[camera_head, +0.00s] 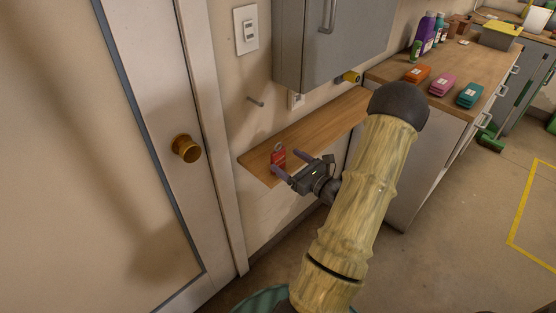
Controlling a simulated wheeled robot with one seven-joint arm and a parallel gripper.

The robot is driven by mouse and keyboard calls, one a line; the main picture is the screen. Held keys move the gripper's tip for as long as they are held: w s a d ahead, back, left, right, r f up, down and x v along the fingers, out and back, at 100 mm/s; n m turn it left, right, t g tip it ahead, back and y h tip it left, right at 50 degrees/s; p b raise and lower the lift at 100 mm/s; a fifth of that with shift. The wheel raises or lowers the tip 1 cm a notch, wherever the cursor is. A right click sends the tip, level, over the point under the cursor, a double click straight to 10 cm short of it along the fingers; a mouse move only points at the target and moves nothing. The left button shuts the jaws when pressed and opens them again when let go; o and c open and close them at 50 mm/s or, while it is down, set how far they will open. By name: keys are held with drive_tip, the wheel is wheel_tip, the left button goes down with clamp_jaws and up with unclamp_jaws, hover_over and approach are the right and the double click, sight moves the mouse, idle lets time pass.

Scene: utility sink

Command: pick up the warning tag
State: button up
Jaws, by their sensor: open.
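The warning tag (278,155) is a small red piece with a pale loop at its top. It is at the left end of a narrow wooden shelf (318,132) against the wall. My gripper (279,162) is open, with its two dark purplish fingers pointing left toward the tag. The tag appears between or just beyond the fingertips; I cannot tell whether they touch it. The tag's lower part is partly hidden by the near finger.
A door with a brass knob (186,148) is at left. A grey cabinet (332,45) hangs above the shelf, and a peg (256,101) sticks out of the wall. A wooden counter (450,65) at right holds bottles and orange, pink and teal packs.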

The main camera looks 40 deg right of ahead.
sight(280, 155)
drive_tip(key=w, duration=0.5)
drive_tip(key=shift+w+a, duration=0.15)
drive_tip(key=shift+a, duration=0.05)
idle(0.4)
drive_tip(key=c, duration=1.1)
